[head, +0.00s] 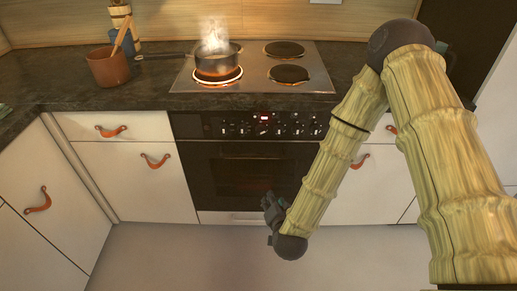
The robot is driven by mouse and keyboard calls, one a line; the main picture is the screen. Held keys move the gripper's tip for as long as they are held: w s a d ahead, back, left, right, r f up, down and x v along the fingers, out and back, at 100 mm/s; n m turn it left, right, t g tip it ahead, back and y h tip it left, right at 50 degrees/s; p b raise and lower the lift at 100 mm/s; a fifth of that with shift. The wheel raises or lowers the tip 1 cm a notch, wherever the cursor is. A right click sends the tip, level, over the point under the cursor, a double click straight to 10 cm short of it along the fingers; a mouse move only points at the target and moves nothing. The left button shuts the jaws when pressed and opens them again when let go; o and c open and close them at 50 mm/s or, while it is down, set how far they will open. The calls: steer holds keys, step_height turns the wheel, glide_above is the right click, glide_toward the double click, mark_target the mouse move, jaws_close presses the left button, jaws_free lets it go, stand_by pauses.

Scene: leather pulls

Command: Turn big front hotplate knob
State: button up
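A row of several small dark knobs (285,130) with white markings runs along the black control panel above the oven door. A small red display (264,118) glows in that row. The hotplate surface (250,88) has a front left plate (217,75) glowing orange, with a steaming dark pot on it. The front right plate (288,74) is dark. My gripper (268,219) hangs low in front of the oven's lower edge, below the knobs and apart from them. Its fingers are small and dark, and I cannot tell whether they are open.
A brown pot (107,68) with wooden utensils stands on the dark counter at left. White drawers and doors with orange leather pulls flank the oven (240,172). The pot's handle (163,56) points left. My arm covers part of the right cabinets. The floor (170,255) in front is clear.

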mark_target(260, 134)
steer(key=w+a+r+m+t+h+b, duration=0.1)
steer(key=w+a+r+m+t+b, duration=0.1)
steer(key=w+r+m+t, duration=0.3)
steer(key=w+a+r+t+h+b, duration=0.1)
steer(key=w+a+r, duration=0.25)
steer(key=r, duration=0.45)
steer(key=w, duration=1)
steer(key=shift+w+d+f, duration=0.25)
steer(key=shift+w+d, duration=0.05)
steer(key=shift+d, duration=0.05)
steer(key=shift+c, duration=0.2)
jaws_close()
